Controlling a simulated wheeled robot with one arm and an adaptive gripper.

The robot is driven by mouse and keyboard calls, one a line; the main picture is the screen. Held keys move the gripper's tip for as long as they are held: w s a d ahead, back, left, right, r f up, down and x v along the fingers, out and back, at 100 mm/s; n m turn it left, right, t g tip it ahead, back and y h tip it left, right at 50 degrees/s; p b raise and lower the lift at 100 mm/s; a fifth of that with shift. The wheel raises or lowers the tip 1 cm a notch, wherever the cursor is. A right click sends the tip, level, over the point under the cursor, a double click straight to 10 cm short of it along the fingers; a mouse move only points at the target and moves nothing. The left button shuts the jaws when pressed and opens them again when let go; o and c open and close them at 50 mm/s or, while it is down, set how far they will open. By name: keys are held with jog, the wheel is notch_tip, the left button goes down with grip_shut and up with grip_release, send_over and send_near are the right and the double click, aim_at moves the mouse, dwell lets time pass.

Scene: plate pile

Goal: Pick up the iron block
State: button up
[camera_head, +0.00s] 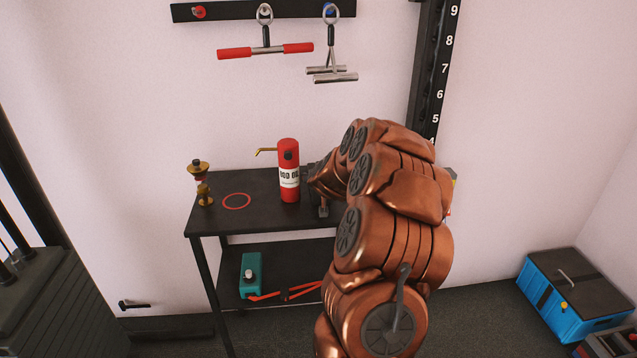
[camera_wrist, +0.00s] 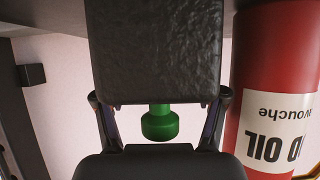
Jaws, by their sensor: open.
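A dark grey, rough-faced block, which looks like the iron block (camera_wrist: 155,50), fills the top middle of the wrist view. My gripper (camera_wrist: 160,98) is open, with one finger by each lower corner of the block. I cannot tell whether the fingers touch it. In the head view my copper arm reaches to the black shelf's top and hides most of my gripper and the block's place. A small green knob-like thing (camera_wrist: 160,122) shows between the fingers, below the block's edge in the wrist view.
A red oil can (camera_head: 288,170) stands on the black shelf (camera_head: 262,218), just left of my gripper; it also fills the right of the wrist view (camera_wrist: 275,60). A brass item (camera_head: 201,185) and a red ring (camera_head: 236,201) are farther left. The wall is close behind.

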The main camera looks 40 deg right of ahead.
jog(key=shift+w, duration=0.1)
jog(key=shift+d, duration=0.1)
grip_shut()
dwell(0.5)
